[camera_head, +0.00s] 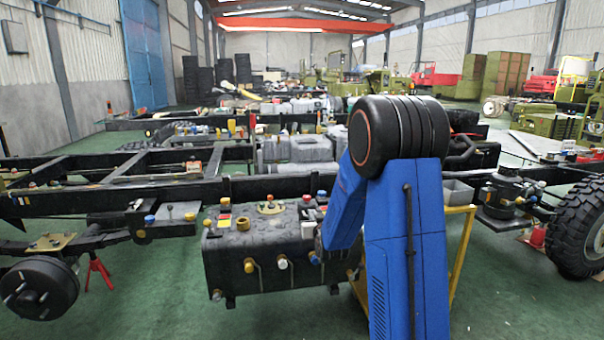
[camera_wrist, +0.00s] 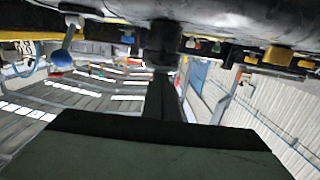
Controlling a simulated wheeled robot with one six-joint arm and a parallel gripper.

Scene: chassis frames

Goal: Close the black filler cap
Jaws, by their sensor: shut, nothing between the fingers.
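A black tank (camera_head: 225,268) hangs on the near chassis frame in the head view, with several coloured caps and fittings on its top and front. I cannot pick out the black filler cap for certain there. In the wrist view, a dark knob-like part (camera_wrist: 162,42) sits at the dark underside-like surface along the top edge. It may be the black cap, but its state is unclear. My gripper (camera_wrist: 161,76) is shut and empty, its tip close to that part; whether they touch is unclear. In the head view my blue arm hides the gripper.
A blue-ended fitting (camera_wrist: 62,58) and a yellow fitting (camera_wrist: 278,56) flank my gripper in the wrist view. The black frame rail (camera_head: 110,200) runs above the tank. A yellow stand (camera_head: 462,240) and a large tyre (camera_head: 577,228) are to the right. Green floor is open in front.

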